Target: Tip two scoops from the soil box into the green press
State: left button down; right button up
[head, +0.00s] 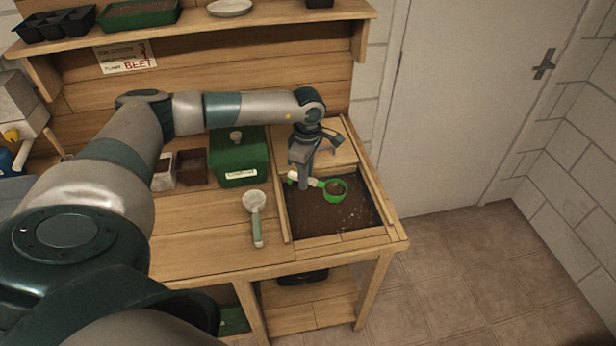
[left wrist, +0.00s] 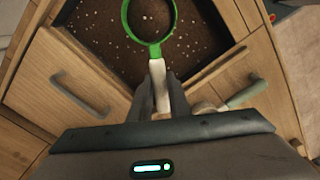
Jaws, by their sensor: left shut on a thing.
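My left gripper (head: 303,182) is over the soil box (head: 290,222) at the bench's right end, pointing down. It is shut on the white handle of a green-rimmed scoop (head: 335,189). The scoop's round green rim (left wrist: 128,35) shows in the left wrist view, its handle between my fingers (left wrist: 160,88). Brown, white-flecked soil shows inside the rim. I cannot tell whether the scoop touches the soil below. A green box (head: 240,158) with a knob on top and a white label stands left of the soil box. I cannot tell whether it is the press. My right gripper is out of view.
A white scoop with a grey-green handle (head: 256,222) lies on the bench left of the soil box. A shelf (head: 270,20) with trays overhangs the back. The front bench top is mostly clear.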

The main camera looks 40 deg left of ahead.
pick_arm(q)
jog(key=shift+s+a+r+h, duration=0.1)
jog(key=shift+a+r+h, duration=0.25)
jog(key=shift+r, duration=0.45)
jog(key=shift+r, duration=0.1)
